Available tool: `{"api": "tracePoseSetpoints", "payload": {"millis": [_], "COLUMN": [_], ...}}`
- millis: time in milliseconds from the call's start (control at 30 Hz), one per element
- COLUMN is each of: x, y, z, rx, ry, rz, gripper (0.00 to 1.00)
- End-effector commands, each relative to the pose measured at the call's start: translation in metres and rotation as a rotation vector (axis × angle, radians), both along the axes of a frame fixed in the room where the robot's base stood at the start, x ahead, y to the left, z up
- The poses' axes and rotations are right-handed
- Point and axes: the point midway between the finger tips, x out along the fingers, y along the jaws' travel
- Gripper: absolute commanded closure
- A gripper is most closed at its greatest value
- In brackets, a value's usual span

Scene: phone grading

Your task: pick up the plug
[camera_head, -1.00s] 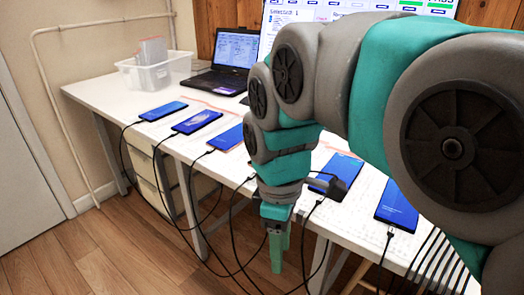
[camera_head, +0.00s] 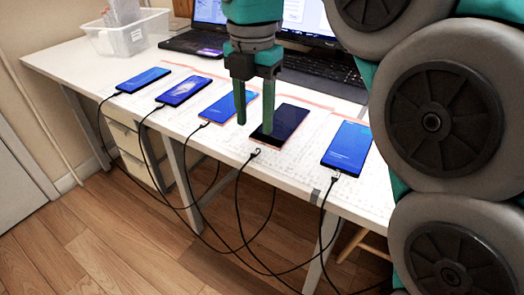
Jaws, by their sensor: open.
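My gripper (camera_head: 254,126) points down over the table, its two green fingers spread apart with nothing between them. Its right finger overlaps the dark-screened phone (camera_head: 284,124) in the picture; I cannot tell whether it touches. A small plug (camera_head: 254,152) on a black cable lies at the table's front edge, just below that phone's near end and below my fingertips in the picture. Whether it sits in the phone is too small to tell. Similar cable ends show at the other phones, such as the plug (camera_head: 335,175) at the blue-screened phone (camera_head: 348,145) on the right.
Several phones lie in a row on the white table (camera_head: 60,66). Black cables (camera_head: 238,215) hang from its front edge towards the wooden floor. A clear bin (camera_head: 128,36), a laptop (camera_head: 200,37) and a keyboard (camera_head: 320,70) stand behind. My arm hides the right side.

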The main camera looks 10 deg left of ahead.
Motion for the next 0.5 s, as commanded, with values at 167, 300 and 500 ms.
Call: {"api": "tracePoseSetpoints", "payload": {"millis": [167, 300, 500], "x": [0.000, 0.001, 0.003], "y": [-0.001, 0.000, 0.000], "z": [-0.016, -0.022, -0.044], "rx": [-0.002, -0.001, -0.002], "ry": [0.003, 0.000, 0.002], "rz": [-0.002, -0.003, -0.004], "gripper": [0.49, 0.49, 0.49]}}
